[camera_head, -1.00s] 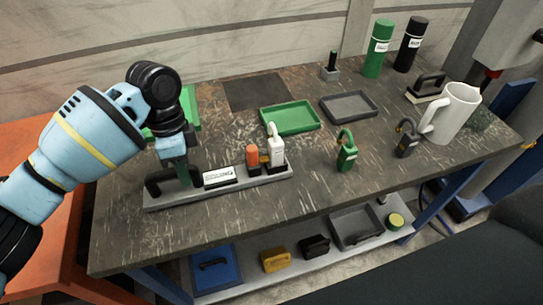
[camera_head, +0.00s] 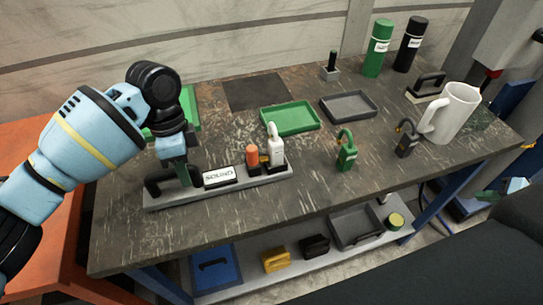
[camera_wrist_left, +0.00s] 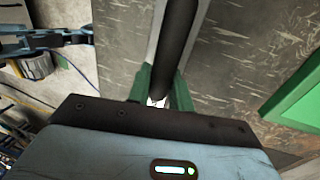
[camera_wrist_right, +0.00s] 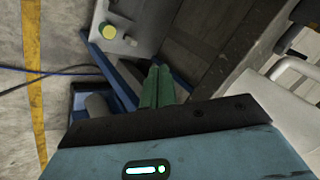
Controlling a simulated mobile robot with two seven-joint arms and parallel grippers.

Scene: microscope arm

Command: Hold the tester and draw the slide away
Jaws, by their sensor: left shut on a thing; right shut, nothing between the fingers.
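The tester (camera_head: 262,181) is a long grey base at the table's front left. It carries a black bar handle (camera_head: 157,185) at its left, a panel reading "SOUND" (camera_head: 219,177), an orange block (camera_head: 253,155) and a white padlock (camera_head: 276,152) at its right. I cannot tell which part is the slide. My left gripper (camera_head: 186,176) is shut on the black handle, which also runs between its green fingers in the left wrist view (camera_wrist_left: 178,40). My right gripper (camera_wrist_right: 157,78) is shut and empty, away from the tester, by the table's right end.
A green padlock (camera_head: 346,155), a dark padlock (camera_head: 407,140) and a white jug (camera_head: 455,112) stand to the right. A green tray (camera_head: 290,120) and a grey tray (camera_head: 349,106) lie behind. The shelf below (camera_head: 240,291) holds several items.

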